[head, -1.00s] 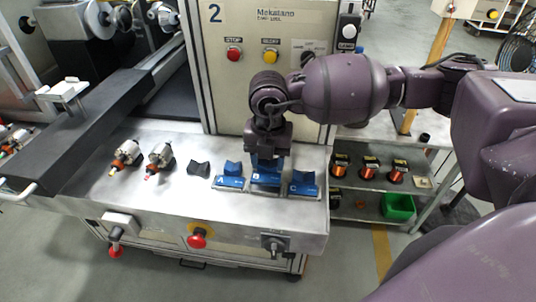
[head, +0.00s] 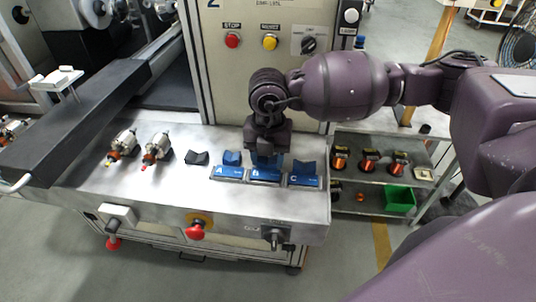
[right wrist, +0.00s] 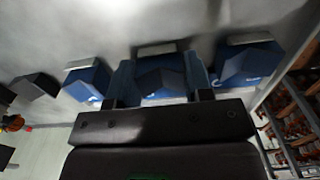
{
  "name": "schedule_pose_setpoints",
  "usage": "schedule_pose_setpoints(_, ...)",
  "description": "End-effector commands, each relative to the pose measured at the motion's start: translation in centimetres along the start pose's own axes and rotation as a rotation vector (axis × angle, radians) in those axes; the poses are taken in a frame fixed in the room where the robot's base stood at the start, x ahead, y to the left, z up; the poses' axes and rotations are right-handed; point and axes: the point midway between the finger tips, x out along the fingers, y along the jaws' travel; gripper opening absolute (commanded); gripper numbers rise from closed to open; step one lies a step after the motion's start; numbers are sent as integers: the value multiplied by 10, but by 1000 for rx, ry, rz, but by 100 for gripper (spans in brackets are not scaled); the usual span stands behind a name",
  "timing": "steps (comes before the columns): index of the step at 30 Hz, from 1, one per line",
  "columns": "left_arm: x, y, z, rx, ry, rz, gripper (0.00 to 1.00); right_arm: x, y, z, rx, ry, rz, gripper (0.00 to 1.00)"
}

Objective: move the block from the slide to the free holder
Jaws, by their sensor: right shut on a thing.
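Three blue holders stand in a row on the metal worktop: A (head: 227,174), B (head: 264,175) and C (head: 303,181). A blue V-topped block (head: 232,158) sits at A and another (head: 304,167) at C. My right gripper (head: 267,158) is down over B, pointing downward. In the right wrist view its blue fingers (right wrist: 160,85) are on both sides of the middle V-topped block (right wrist: 160,75), shut on it. The block is low at B; its contact underneath is hidden. A black V-shaped piece (head: 196,158) lies left of A. My left gripper is out of view.
Two armatures (head: 156,148) (head: 122,146) lie left on the worktop (head: 150,195). A machine panel with buttons (head: 269,42) rises close behind. A shelf with copper spools (head: 368,160) and a green bin (head: 399,198) stands right. A red knob (head: 196,230) is on the front face.

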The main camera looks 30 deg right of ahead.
Motion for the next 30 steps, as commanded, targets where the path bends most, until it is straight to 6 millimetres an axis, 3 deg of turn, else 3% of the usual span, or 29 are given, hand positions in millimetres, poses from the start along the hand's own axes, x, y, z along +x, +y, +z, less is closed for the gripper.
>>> schedule_pose_setpoints(10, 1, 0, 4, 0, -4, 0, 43, 4, 0, 0, 0, 0, 1, 19)
schedule_pose_setpoints(11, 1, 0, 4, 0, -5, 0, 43, 4, 0, 0, 0, 0, 1, 48)
schedule_pose_setpoints(17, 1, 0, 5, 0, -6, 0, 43, 4, 0, 0, 0, 0, 1, 76)
schedule_pose_setpoints(30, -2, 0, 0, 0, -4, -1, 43, -3, 0, 0, 0, -1, 1, 76)
